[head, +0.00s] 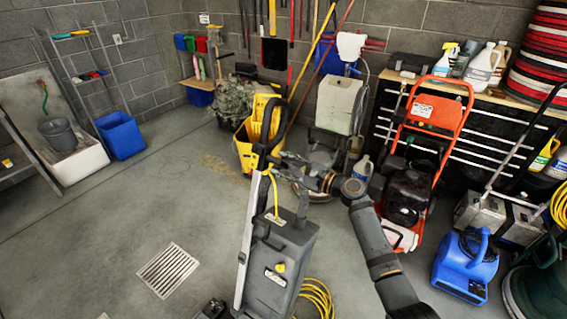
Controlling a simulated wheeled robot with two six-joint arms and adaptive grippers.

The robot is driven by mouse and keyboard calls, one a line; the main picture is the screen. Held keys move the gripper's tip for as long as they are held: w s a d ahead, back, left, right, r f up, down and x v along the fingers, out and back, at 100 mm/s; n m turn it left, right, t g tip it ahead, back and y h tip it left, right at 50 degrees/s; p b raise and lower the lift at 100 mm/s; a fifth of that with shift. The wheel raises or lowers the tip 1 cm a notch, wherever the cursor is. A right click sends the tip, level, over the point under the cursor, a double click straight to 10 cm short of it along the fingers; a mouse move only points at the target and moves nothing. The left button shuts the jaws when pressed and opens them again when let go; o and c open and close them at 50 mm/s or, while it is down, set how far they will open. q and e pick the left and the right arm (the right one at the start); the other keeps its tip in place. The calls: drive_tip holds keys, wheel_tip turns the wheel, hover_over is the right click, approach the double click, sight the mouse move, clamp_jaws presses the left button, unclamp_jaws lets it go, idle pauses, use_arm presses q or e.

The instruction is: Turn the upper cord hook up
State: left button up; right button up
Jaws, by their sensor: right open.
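A grey upright floor machine (275,265) stands in the foreground, with a tall handle ending in a black loop grip (267,122). A yellow cord (275,192) hangs on the handle's upper part. My right gripper (277,161) is open beside the upper handle, just below the loop, where its dark fingers overlap the dark handle parts. The upper cord hook cannot be made out clearly there, nor whether the fingers touch it. My left gripper is not seen.
Coiled yellow cord (316,297) lies beside the machine. A blue blower (466,265) and an orange-framed machine (428,145) stand to the right. A yellow mop bucket (247,150) is behind. The floor around the drain grate (168,270) is clear.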

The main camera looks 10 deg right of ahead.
drive_tip(key=shift+c, duration=0.6)
clamp_jaws()
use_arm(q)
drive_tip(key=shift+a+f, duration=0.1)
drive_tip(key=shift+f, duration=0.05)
use_arm(e)
drive_tip(key=shift+f, duration=0.1)
